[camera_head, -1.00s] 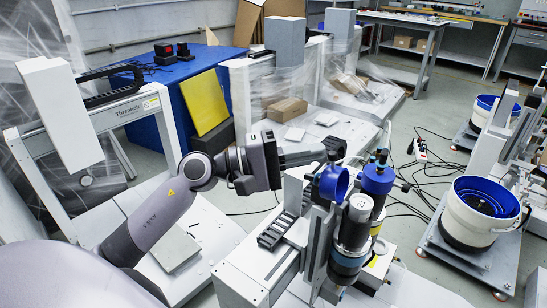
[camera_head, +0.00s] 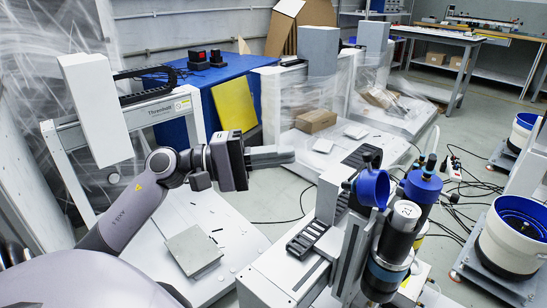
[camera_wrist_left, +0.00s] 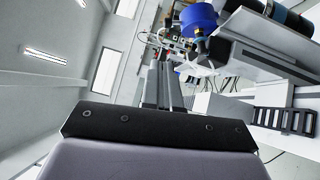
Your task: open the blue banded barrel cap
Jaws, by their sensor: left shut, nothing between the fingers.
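A dark barrel with a blue band (camera_head: 384,274) stands on the white machine at the right of the head view. Its round grey top (camera_head: 406,210) is on it. Beside it, a round blue cap (camera_head: 371,188) stands on edge on a dark mount; it also shows in the wrist view (camera_wrist_left: 198,20). I cannot tell whether this cap belongs to the banded barrel. My left gripper (camera_head: 288,155) is shut and empty, pointing right, apart from the cap and left of it. My right gripper is out of view.
A taller blue-topped cylinder (camera_head: 423,185) stands just behind the barrel. A black slotted rack (camera_head: 307,240) lies on the machine's left part. A white bucket with a blue inside (camera_head: 513,240) is at far right. A white gantry post (camera_head: 97,110) stands at left.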

